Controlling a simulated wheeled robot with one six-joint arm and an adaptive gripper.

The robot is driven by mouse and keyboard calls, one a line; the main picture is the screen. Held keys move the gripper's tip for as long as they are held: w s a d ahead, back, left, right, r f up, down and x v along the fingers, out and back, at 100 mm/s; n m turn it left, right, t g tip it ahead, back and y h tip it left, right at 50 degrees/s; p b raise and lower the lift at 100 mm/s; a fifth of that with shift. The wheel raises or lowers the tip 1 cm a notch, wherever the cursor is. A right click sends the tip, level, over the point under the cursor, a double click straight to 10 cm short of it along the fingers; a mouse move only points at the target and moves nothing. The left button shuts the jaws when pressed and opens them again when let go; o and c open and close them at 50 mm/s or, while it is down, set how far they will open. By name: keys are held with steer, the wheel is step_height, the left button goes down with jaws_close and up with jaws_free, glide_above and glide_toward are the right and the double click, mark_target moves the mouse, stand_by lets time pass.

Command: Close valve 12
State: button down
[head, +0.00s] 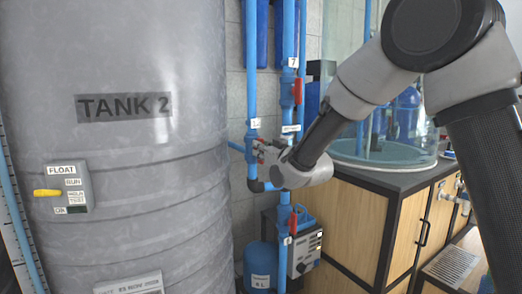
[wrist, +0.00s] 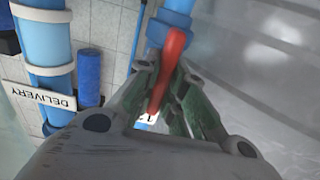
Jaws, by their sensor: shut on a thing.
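A red valve handle (wrist: 174,48) runs between the two fingers of my gripper (wrist: 165,72) in the wrist view. It sits on a blue pipe at the top of that view. My gripper is shut on this handle. A white label behind the fingers is mostly covered, so its number cannot be read in full. In the head view my gripper (head: 259,150) is at the left blue pipe (head: 251,75), just right of Tank 2, below a small white label (head: 254,123). The handle is largely hidden there by my gripper.
Tank 2 (head: 125,45) stands close on the left, with a float switch box (head: 69,189). A second blue pipe carries red valve 7 (head: 297,91) and a lower red handle (head: 293,223). A wooden cabinet (head: 360,212) is at the right. The wrist view shows a DELIVERY label (wrist: 40,95).

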steer(key=m, duration=0.4)
steer(key=shift+w+d, duration=0.1)
steer(key=shift+d, duration=0.05)
steer(key=m, duration=0.4)
steer(key=shift+d+f+m, duration=0.1)
steer(key=shift+d+m, duration=0.05)
steer(key=shift+m, duration=0.15)
stand_by(0.3)
steer(key=c, duration=1.5)
jaws_free()
